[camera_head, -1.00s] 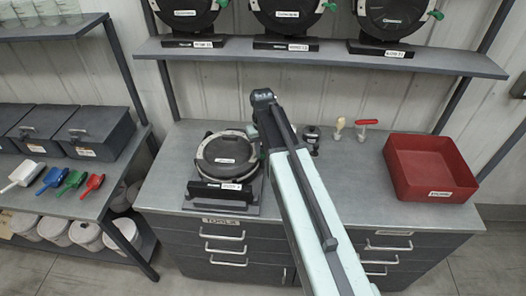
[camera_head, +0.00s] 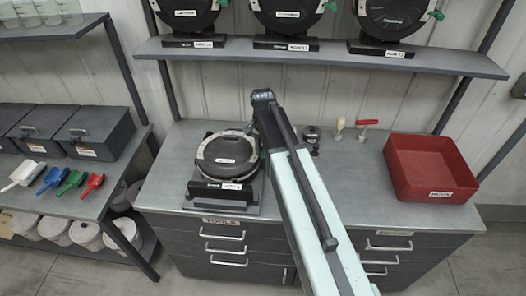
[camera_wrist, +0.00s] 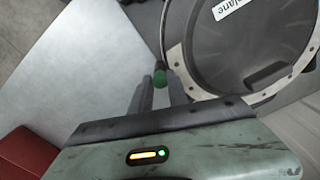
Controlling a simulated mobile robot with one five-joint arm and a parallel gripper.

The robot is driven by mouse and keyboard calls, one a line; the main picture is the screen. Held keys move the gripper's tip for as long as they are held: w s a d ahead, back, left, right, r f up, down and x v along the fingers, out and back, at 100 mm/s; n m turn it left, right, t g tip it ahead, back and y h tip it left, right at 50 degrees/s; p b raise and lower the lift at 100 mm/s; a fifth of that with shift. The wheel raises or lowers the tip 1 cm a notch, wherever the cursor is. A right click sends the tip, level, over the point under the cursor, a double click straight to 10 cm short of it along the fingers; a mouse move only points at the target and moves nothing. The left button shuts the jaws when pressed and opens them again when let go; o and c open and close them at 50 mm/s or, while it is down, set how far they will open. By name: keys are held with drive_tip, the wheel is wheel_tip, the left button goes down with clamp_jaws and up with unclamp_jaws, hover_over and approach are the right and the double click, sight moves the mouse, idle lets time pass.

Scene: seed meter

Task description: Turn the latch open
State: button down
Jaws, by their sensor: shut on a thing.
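The seed meter (camera_head: 226,150) lies on the grey workbench, with a round dark lid, a pale rim and a white label. Its lid and rim also show at the upper right of the wrist view (camera_wrist: 262,50). The green latch (camera_wrist: 160,77) sits at the left edge of the rim in the wrist view. My gripper (camera_wrist: 162,88) has its two grey fingers on either side of the latch and is shut on it. In the head view my arm reaches to the right side of the meter, and the fingertips and latch are hidden or too small to tell.
A red bin (camera_head: 430,168) stands at the right of the workbench (camera_head: 345,195). A small black part (camera_head: 312,136), a cream-handled tool (camera_head: 340,125) and a red-handled tool (camera_head: 366,123) are behind my arm. Several similar meters stand on the shelf (camera_head: 320,58) above. Coloured scoops lie on the left shelf.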

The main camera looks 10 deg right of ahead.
drive_tip(key=m, duration=0.4)
drive_tip(key=shift+m, duration=2.2)
drive_tip(key=c, duration=1.3)
unclamp_jaws()
drive_tip(key=shift+o, duration=0.2)
wheel_tip(320, 180, up, 8)
drive_tip(key=p, duration=0.8)
drive_tip(key=shift+f, duration=0.1)
